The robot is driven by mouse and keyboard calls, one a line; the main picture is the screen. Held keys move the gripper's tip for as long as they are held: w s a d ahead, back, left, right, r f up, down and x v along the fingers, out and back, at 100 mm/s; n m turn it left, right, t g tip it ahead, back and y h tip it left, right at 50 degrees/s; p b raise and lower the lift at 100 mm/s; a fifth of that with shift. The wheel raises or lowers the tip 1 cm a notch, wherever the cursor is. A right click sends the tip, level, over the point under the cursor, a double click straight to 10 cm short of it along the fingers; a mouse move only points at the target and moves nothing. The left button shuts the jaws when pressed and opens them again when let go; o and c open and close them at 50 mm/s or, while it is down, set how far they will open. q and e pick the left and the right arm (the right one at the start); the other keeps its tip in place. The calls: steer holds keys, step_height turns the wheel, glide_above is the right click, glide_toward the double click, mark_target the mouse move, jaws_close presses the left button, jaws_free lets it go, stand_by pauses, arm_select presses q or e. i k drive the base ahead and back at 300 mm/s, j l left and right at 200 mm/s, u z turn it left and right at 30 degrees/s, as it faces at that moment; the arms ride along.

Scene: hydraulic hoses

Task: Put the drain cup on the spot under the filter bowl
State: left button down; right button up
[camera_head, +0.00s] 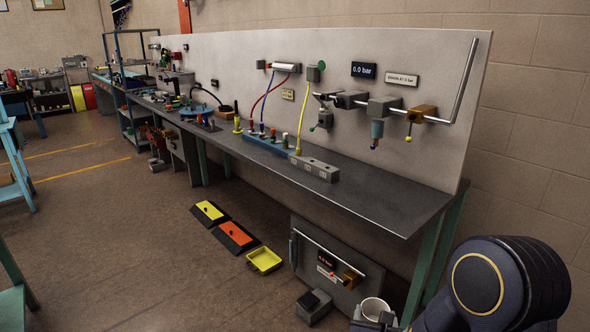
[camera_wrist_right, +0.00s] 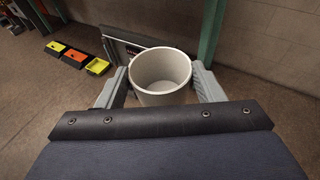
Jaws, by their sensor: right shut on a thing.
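The drain cup (camera_head: 375,308) is a white open-topped cup at the bottom of the head view, low beside the bench's near end. My right gripper (camera_wrist_right: 161,84) is shut on it, with one grey finger on each side of the cup in the right wrist view. The cup (camera_wrist_right: 160,68) looks empty and roughly upright. My left gripper is not in view.
A grey block with sockets (camera_head: 314,168) and a blue hose manifold (camera_head: 266,145) stand on the bench, left of the bowl. A yellow-tipped valve (camera_head: 409,126) hangs right of it. A panel (camera_head: 335,268) and a yellow tray (camera_head: 264,260) are on the floor.

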mark_target(372, 177)
steer(key=i+j+u, duration=0.15)
steer(key=i, duration=0.35)
steer(key=i+j+u, duration=0.1)
steer(key=i+j, duration=0.15)
steer(key=i, duration=0.3)
